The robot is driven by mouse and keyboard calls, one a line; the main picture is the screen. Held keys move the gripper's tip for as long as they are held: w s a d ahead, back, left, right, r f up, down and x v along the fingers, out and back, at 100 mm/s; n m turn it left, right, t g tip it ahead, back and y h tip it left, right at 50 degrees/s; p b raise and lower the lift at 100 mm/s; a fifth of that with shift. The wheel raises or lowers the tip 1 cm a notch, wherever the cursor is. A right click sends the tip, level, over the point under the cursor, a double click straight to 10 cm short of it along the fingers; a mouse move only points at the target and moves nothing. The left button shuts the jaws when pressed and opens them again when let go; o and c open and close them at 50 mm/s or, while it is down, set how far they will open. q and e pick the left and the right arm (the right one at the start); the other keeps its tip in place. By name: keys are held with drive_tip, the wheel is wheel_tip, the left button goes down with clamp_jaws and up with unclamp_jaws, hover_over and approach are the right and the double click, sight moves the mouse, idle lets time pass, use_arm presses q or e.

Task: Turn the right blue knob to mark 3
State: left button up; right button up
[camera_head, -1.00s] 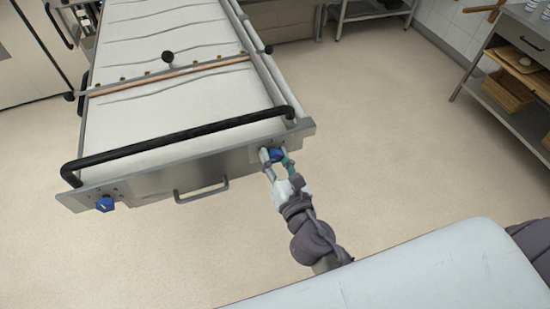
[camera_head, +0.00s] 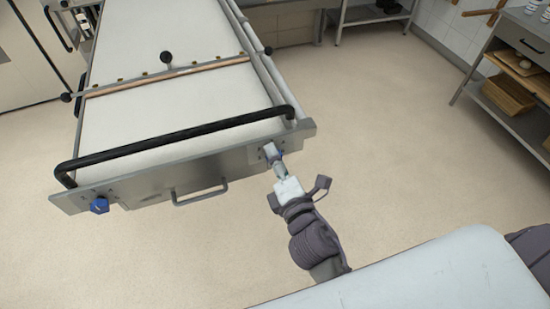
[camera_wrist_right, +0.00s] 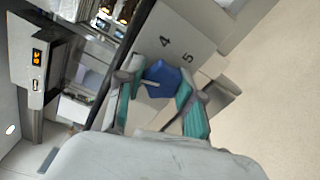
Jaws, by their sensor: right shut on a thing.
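The right blue knob (camera_wrist_right: 162,79) sits on the front panel of the long white-topped loader, between the teal-padded fingers of my right gripper (camera_wrist_right: 158,92) in the right wrist view. The gripper is shut on it. The numbers 4 and 5 show on the panel beside the knob; mark 3 and the knob's pointer cannot be made out. In the head view my right gripper (camera_head: 275,158) covers nearly all of this knob at the panel's right end. The left blue knob (camera_head: 99,205) is at the panel's left end, untouched. My left gripper is not in view.
A black bar handle (camera_head: 180,137) runs along the loader's front top edge, and a small grey handle (camera_head: 200,195) sticks out below the panel. The floor (camera_head: 390,140) to the right is clear. A metal shelf unit (camera_head: 507,105) with wooden boxes stands at far right.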

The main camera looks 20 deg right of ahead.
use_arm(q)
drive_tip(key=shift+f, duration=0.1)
use_arm(e)
drive_tip(key=shift+m, duration=1.6)
